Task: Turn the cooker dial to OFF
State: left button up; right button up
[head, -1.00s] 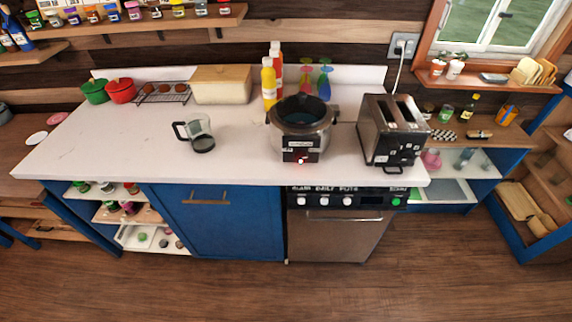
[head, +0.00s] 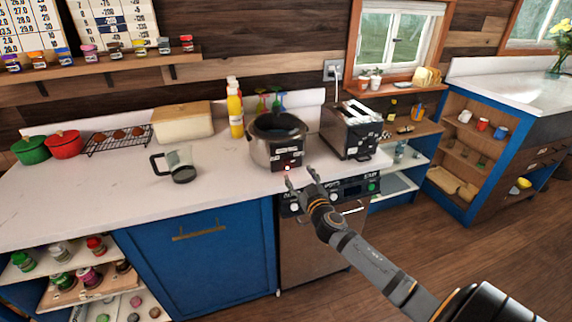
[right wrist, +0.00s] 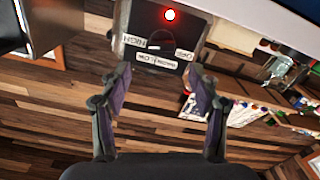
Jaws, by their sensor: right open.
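The cooker (head: 262,150) is a round silver pot with a dark lid and a black front panel, standing on the white counter. In the right wrist view its panel shows upside down, with a dark dial (right wrist: 165,42), HIGH and OFF labels on either side and a lit red lamp (right wrist: 170,15). A pale mark on the dial lies on the HIGH side. My right gripper (head: 300,177) is in front of the panel, open and empty; its two fingers (right wrist: 158,76) are spread in line with the panel, apart from the dial. My left gripper is out of view.
A toaster (head: 351,131) stands right of the cooker. Yellow and red bottles (head: 235,112) stand behind it, and a glass jug (head: 181,165) stands to the left. The stove front with knobs (head: 352,189) is below the counter edge, under my right gripper.

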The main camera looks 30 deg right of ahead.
aim_at(289, 161)
jog(key=p+x, duration=0.1)
jog(key=x, duration=0.6)
jog(key=shift+w+a+r+p, duration=0.1)
jog(key=shift+w+r+p, duration=0.05)
jog(key=shift+w+p, duration=0.25)
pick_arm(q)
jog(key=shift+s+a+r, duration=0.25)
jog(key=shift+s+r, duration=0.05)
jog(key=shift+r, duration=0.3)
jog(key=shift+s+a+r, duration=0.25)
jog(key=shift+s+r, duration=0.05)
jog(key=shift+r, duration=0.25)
pick_arm(e)
jog(key=shift+w, duration=0.45)
jog(key=shift+c, duration=0.5)
jog(key=c, duration=1.1)
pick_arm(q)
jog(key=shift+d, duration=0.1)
pick_arm(e)
jog(key=shift+o, duration=0.2)
